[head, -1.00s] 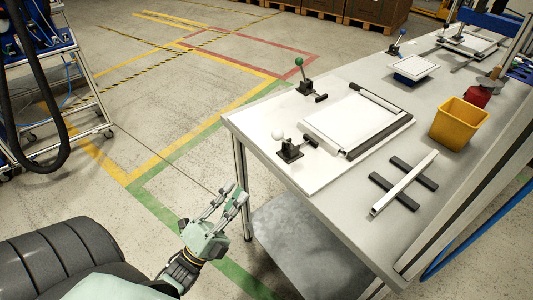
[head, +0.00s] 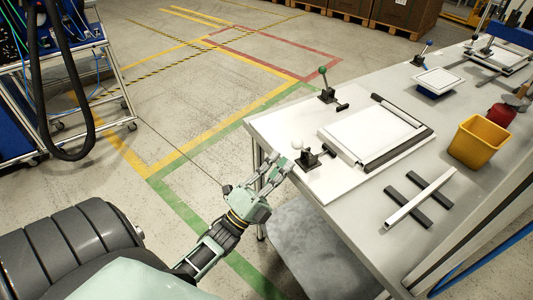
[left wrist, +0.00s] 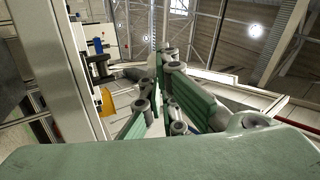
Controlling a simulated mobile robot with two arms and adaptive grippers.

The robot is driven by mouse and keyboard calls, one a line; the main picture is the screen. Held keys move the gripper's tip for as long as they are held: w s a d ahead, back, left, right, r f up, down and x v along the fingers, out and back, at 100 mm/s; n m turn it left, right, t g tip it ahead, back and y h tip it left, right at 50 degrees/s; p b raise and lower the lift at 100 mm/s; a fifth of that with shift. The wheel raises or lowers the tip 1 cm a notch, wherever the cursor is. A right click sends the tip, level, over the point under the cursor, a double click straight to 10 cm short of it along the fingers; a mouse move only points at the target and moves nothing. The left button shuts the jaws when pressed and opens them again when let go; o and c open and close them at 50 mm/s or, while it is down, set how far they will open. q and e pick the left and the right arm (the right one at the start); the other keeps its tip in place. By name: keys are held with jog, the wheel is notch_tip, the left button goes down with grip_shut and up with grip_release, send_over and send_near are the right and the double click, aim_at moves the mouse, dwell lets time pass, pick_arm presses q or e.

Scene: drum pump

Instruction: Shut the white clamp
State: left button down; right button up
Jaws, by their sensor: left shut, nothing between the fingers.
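The white clamp has a white ball knob (head: 297,144) and a dark base (head: 309,160) on the white board near the table's left edge. Its knob shows just up and left of the base, and its black-tipped arm points right. My left gripper (head: 278,165) is shut and empty. Its fingertips are just left of and slightly below the knob in the head view; whether they touch it I cannot tell. In the left wrist view the green fingers (left wrist: 165,60) point away from the camera, and I cannot make out the clamp there.
A green-knobbed clamp (head: 328,92) stands farther back on the same board, beside a white plate (head: 370,138) in a black-edged frame. A yellow bin (head: 478,142) and a bar on two dark strips (head: 420,199) lie to the right. The floor left of the table is open.

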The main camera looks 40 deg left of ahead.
aim_at(302, 149)
pick_arm(q)
jog(key=shift+p+x, duration=0.3)
jog(key=shift+x, duration=1.05)
pick_arm(e)
jog(key=shift+r, duration=0.5)
